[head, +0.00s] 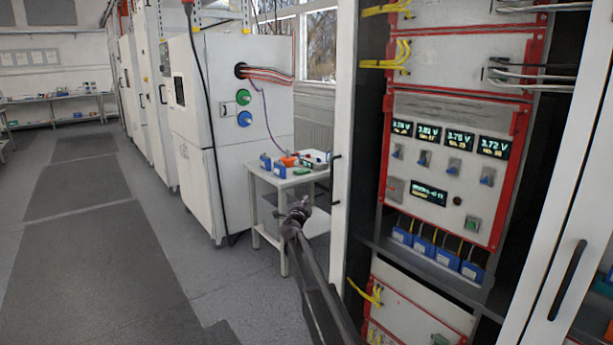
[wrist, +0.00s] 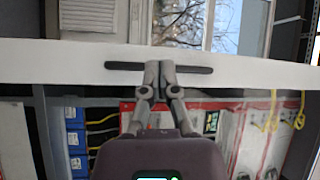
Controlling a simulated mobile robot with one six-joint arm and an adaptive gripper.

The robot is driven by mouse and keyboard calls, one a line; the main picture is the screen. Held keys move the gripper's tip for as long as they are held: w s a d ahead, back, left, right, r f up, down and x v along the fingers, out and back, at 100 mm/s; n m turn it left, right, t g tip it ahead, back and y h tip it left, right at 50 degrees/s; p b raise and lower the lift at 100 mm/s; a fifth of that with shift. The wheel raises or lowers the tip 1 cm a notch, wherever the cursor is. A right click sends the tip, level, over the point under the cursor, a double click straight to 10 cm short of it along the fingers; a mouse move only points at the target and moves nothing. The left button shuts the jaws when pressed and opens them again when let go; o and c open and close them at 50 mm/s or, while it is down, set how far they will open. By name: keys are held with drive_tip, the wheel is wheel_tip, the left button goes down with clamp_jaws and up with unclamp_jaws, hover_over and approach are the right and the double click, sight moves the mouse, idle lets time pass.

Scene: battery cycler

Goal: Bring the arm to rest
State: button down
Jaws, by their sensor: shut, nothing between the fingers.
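My gripper (wrist: 158,68) is shut and empty in the wrist view. Its two fingertips meet in front of a dark bar handle (wrist: 122,66) on a white door panel (wrist: 50,64). I cannot tell whether the fingertips touch the handle. In the head view my arm (head: 316,280) reaches up from the bottom, and its far end is beside the open cabinet's white left door (head: 346,120). The fingertips are not clear in that view.
The cabinet's rack has a cycler panel (head: 447,165) with lit displays and several blue cells (head: 448,258) below. Its right door (head: 570,215) has a black handle. A small white table (head: 262,178) with parts stands behind my arm. The grey floor (head: 110,230) at left is clear.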

drive_tip(key=s+d+f+n+g+y+p, duration=0.1)
drive_tip(key=s+f+n+g+y, duration=0.2)
drive_tip(key=s+n, duration=0.45)
drive_tip(key=s+d+f+n+g+y+p, duration=0.1)
drive_tip(key=s+f+n+g+y, duration=0.25)
drive_tip(key=s, duration=0.65)
drive_tip(key=s+d+f+n+g+y+p, duration=0.1)
drive_tip(key=s+f+n+g+y+p, duration=0.2)
drive_tip(key=s+n, duration=0.45)
drive_tip(key=s+d+f+g+h, duration=0.1)
drive_tip(key=s+d+g, duration=0.2)
drive_tip(key=s, duration=0.7)
drive_tip(key=s+d+f+g+h, duration=0.2)
drive_tip(key=s+d, duration=0.4)
drive_tip(key=s, duration=0.4)
drive_tip(key=s+d+f+g+h+p, duration=0.1)
drive_tip(key=s+d+g, duration=0.3)
drive_tip(key=s, duration=0.6)
drive_tip(key=shift+d+f, duration=0.65)
drive_tip(key=shift+d, duration=0.05)
drive_tip(key=shift+g+h, duration=0.25)
